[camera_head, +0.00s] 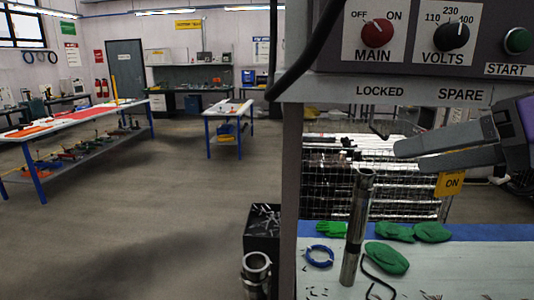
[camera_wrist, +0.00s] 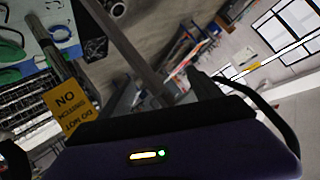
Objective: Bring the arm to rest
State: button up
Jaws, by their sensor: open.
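My gripper (camera_head: 408,157) is at the right in the head view, just below the control panel, with its grey fingers pointing left. The fingers are apart with nothing between them. In the wrist view the purple gripper body fills the bottom, and the dark fingers reach up from it.
The control panel (camera_head: 436,68) with knobs and its grey post (camera_head: 291,165) stand close by. A metal tube (camera_head: 356,225) stands upright on the bench (camera_head: 450,272), near green gloves (camera_head: 387,258) and a blue ring (camera_head: 319,256). A wire cage (camera_head: 330,185) is behind. Open floor lies left.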

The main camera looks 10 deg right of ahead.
jog(key=w+a+f+m+t, duration=0.4)
jog(key=w+f+m+t, duration=0.2)
jog(key=f+t, duration=0.3)
jog(key=s+a+f+m+h, duration=0.1)
jog(key=s+f+m+h, duration=0.3)
jog(key=f, duration=0.8)
jog(key=s+f+m+h, duration=0.1)
jog(key=s+f+h, duration=0.3)
jog(key=s+f, duration=0.55)
jog(key=s+f+n+g, duration=0.2)
jog(key=s+f+n, duration=0.2)
jog(key=s, duration=0.8)
jog(key=s+f+n+g, duration=0.1)
jog(key=s+f+n, duration=0.3)
jog(key=s, duration=0.8)
jog(key=shift+a+f+n+g, duration=0.2)
jog(key=shift+a+n+g, duration=0.2)
jog(key=shift+n, duration=0.1)
jog(key=shift+c, duration=0.4)
